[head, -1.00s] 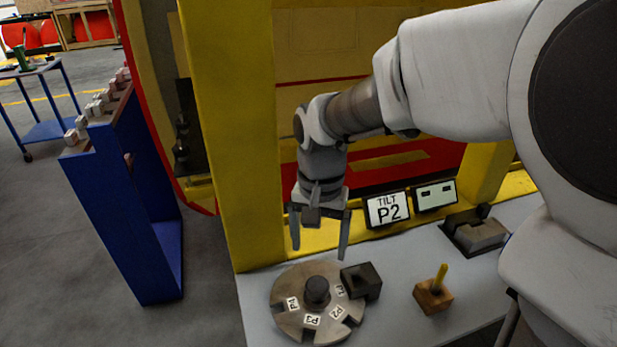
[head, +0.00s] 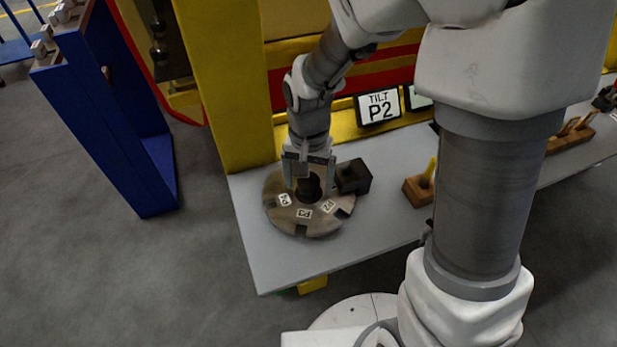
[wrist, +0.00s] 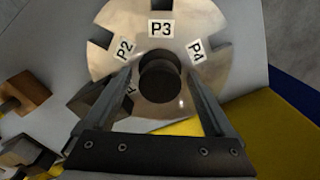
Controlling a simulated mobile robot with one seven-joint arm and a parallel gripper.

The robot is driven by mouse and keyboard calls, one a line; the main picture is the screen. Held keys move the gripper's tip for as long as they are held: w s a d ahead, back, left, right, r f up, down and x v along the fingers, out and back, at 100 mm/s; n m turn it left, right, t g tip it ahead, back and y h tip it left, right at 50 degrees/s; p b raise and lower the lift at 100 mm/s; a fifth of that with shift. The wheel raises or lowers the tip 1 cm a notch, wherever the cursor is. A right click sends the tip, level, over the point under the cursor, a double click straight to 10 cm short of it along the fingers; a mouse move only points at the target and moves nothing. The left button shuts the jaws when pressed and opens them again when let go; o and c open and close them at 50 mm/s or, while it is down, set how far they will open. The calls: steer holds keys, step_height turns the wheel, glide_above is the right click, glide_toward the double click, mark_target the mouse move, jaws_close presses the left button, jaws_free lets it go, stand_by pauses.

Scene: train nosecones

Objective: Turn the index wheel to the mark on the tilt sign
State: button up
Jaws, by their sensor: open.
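The index wheel (head: 284,221) is a grey metal disc with notches, lying flat on the grey table, with a dark round knob (head: 309,187) at its centre. Labels P4, P3 and P2 face the front in the head view; the wrist view shows the wheel (wrist: 207,30) with P2, P3, P4 and a partly hidden label. A dark block (head: 353,177) stands at the wheel's right edge. The tilt sign (head: 378,107) reads "TILT P2". My gripper (head: 309,178) is open, pointing down, with its fingers on either side of the knob; contact cannot be told.
A wooden block with a yellow peg (head: 418,190) stands right of the wheel. A second sign (head: 418,97) is partly hidden by my arm. A yellow post (head: 222,90) rises behind the wheel. A blue rack (head: 108,110) stands left. The table's front is clear.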

jaws_close()
stand_by(0.3)
steer(key=shift+n, duration=0.3)
steer(key=n, duration=0.5)
steer(key=shift+p, duration=0.3)
steer(key=n+p, duration=0.1)
steer(key=n, duration=0.5)
stand_by(0.3)
jaws_free()
stand_by(0.3)
steer(key=shift+r, duration=0.1)
